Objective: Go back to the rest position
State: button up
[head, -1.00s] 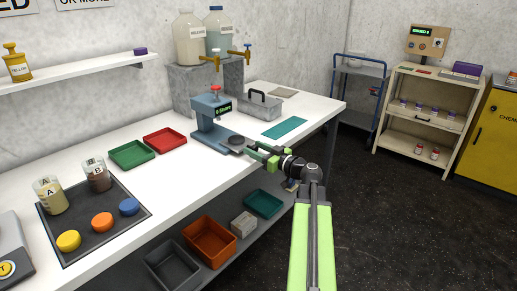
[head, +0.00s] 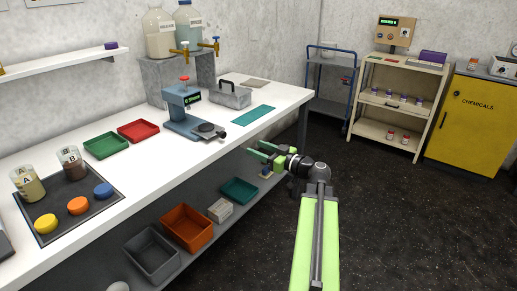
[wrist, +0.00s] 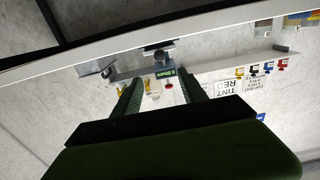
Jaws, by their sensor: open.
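My gripper (head: 262,154) is open and empty in the head view, just off the front edge of the white bench (head: 262,98). Its green fingers point left toward the bench edge and are apart from it. In the wrist view my gripper (wrist: 160,92) shows two dark green fingers spread apart with nothing between them. The blue press-like device (head: 185,112) with a red knob stands on the bench, to the left of and beyond my gripper.
Red (head: 139,131) and green (head: 106,145) trays lie on the bench. Bins, including an orange one (head: 187,227), fill the shelf below. A blue cart (head: 332,85), beige shelf (head: 388,133) and yellow cabinet (head: 470,125) stand behind. The dark floor is clear at right.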

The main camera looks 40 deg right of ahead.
dwell(0.4)
jog(key=w+a+f+g+y, duration=0.2)
jog(key=a+f+g, duration=0.4)
jog(key=a, duration=0.6)
jog(key=w+a+f+g+y, duration=0.1)
jog(key=w+a+f+g, duration=0.2)
jog(key=a+f, duration=0.65)
jog(key=s+a+f+m+g+h, duration=0.1)
jog(key=s+a+f+g+h, duration=0.25)
jog(key=a, duration=0.55)
jog(key=s+a+f+m+g+h, duration=0.1)
jog(key=s+a+f+g+h, duration=0.3)
jog(key=a, duration=0.5)
notch_tip(320, 180, up, 18)
jog(key=s+g+p, duration=0.1)
jog(key=p, duration=1.7)
jog(key=shift+s+d+f+m, duration=0.2)
jog(key=shift+d+m, duration=0.1)
jog(key=shift+d, duration=0.05)
